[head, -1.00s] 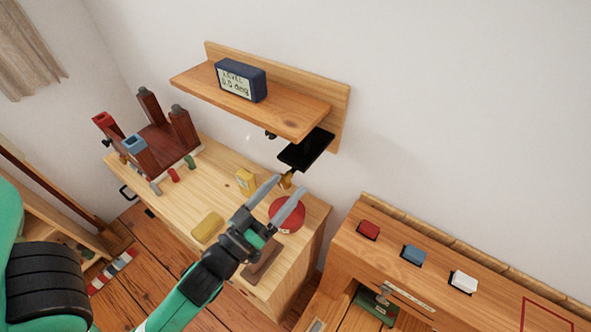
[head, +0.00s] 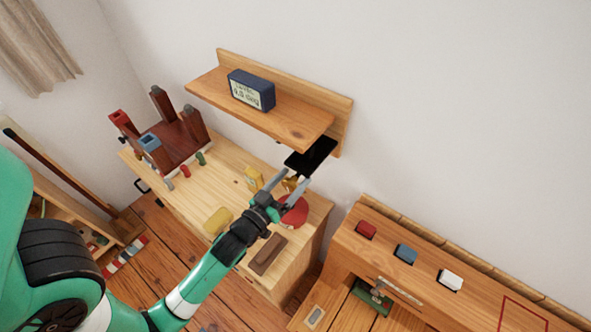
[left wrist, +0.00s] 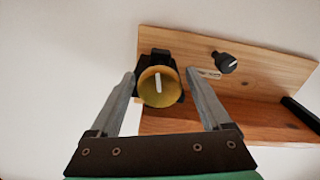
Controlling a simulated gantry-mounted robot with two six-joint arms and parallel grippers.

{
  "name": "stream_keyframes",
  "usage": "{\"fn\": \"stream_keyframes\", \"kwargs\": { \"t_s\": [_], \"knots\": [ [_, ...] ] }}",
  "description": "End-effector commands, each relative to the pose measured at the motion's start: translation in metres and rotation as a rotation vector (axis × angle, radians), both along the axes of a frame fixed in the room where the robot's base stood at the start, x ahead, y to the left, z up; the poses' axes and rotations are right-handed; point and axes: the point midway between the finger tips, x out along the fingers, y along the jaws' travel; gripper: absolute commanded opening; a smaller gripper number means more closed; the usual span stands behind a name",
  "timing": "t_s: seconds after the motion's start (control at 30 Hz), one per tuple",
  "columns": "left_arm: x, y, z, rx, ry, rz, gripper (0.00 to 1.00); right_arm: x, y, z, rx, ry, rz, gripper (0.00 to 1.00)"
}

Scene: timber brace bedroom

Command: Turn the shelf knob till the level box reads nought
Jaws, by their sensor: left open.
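The dark blue level box (head: 251,90) stands on the wall shelf (head: 283,127); its top line seems to read LEVEL, and its figure is too blurred to read surely. In the left wrist view, a round yellow knob (left wrist: 158,90) with a white pointer line sits on a black mount. My left gripper (head: 298,182) is open below the shelf's right end. Its two fingers stand apart on either side of the yellow knob in the left wrist view (left wrist: 163,84), with gaps visible; I cannot tell any contact. My right gripper is not in view.
A smaller black knob (left wrist: 224,62) with a white mark is on the shelf's wood. A black plate (head: 311,157) hangs under the shelf.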

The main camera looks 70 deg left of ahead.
Motion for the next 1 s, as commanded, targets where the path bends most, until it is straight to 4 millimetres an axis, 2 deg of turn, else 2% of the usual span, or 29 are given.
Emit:
{"fn": "stream_keyframes", "kwargs": {
  "t_s": [0.13,0.4,0.47,0.87,1.0],
  "knots": [
    [0.0127,0.0078,0.0005,0.0,0.0,0.0,0.82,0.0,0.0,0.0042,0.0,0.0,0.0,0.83],
    [0.0149,0.0091,-0.0007,0.0,0.0,-0.001,0.82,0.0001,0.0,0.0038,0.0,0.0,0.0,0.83],
    [0.0149,0.0091,-0.0007,0.0,0.0,-0.001,0.73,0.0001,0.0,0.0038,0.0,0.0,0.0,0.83],
    [0.0146,0.0089,-0.0005,0.0,0.0,-0.001,0.01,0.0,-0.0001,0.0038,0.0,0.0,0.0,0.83],
    [0.0148,0.0086,0.0002,0.044,0.027,-0.001,0.0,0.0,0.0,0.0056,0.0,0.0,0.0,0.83]
  ]
}}
